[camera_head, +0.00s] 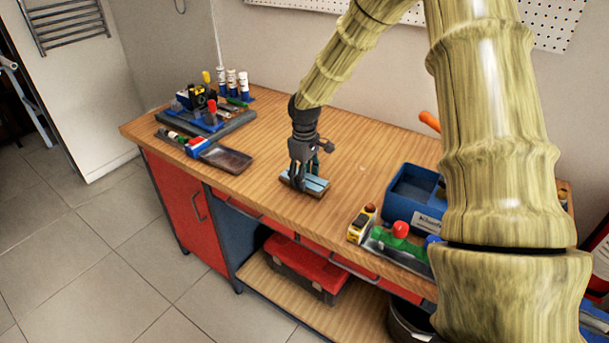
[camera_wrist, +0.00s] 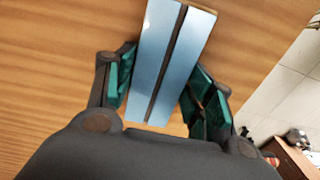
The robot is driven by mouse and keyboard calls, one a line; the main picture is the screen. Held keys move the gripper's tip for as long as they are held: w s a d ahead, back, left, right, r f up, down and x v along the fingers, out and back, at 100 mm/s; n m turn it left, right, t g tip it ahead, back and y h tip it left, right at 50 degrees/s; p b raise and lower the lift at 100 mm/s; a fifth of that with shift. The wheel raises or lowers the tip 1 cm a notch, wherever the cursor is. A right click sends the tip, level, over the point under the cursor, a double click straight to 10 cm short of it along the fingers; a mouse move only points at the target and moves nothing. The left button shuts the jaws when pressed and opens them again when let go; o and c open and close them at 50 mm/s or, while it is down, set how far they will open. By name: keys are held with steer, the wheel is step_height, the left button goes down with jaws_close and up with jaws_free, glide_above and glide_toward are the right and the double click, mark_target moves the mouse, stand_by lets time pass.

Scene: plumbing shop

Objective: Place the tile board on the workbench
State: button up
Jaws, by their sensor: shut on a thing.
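The tile board (camera_wrist: 160,70) is a flat bluish piece with a dark groove along its middle. It is between the green-padded fingers of my gripper (camera_wrist: 168,90) in the wrist view. In the head view, my gripper (camera_head: 304,172) points down over the front middle of the workbench (camera_head: 240,165). The tile board (camera_head: 315,184) is at its fingertips, at or just above the wooden top. I cannot tell whether it touches the wood. The gripper is shut on the board.
A dark tray (camera_head: 226,158) and a grey board with tools (camera_head: 205,128) are on the left. A blue bin (camera_head: 408,205), a yellow box (camera_head: 362,224) and a red-knobbed green tool (camera_head: 400,236) are on the right. The wood around the gripper is clear.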

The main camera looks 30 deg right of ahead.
steer(key=o, duration=1.1)
steer(key=shift+f, duration=0.15)
steer(key=shift+o, duration=0.2)
step_height(320, 180, up, 12)
steer(key=b, duration=0.2)
steer(key=shift+r, duration=0.2)
